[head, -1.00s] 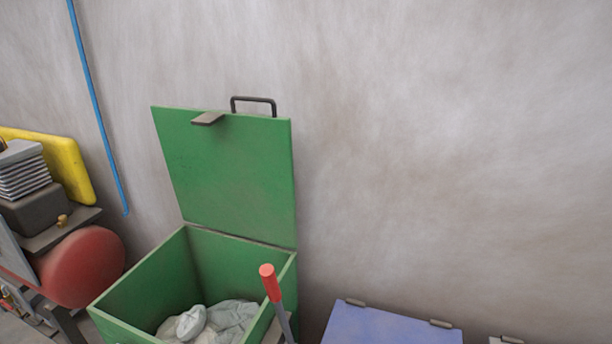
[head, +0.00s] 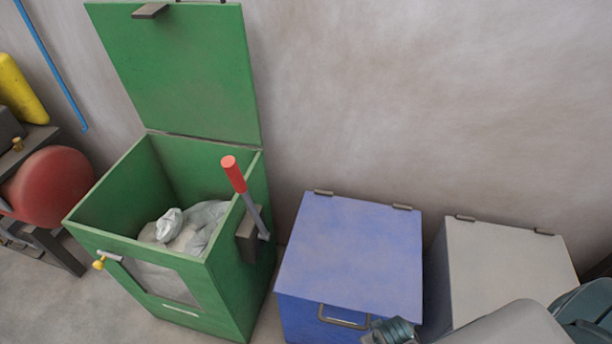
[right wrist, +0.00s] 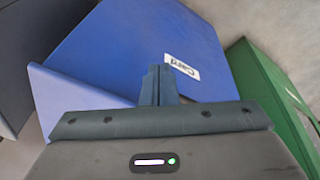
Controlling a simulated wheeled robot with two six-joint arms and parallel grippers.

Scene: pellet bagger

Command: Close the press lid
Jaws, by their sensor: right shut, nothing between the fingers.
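The press is a green box (head: 233,290) with its green lid (head: 185,75) standing open and upright against the wall. A dark latch piece (head: 150,11) sits near the lid's top edge. Pale bags (head: 195,225) lie inside the box. A lever with a red grip (head: 233,174) rises from its right side. My right gripper (head: 392,331) is at the bottom right of the head view, in front of the blue bin; in the right wrist view (right wrist: 158,82) its fingers are together and empty. The green box also shows at the right of the wrist view (right wrist: 270,95). My left gripper is out of view.
A blue lidded bin (head: 350,245) with a front handle stands right of the press, and a grey lidded bin (head: 505,265) stands beyond it. A red tank (head: 55,187) is at the left. Some floor (head: 110,300) shows clear before the press.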

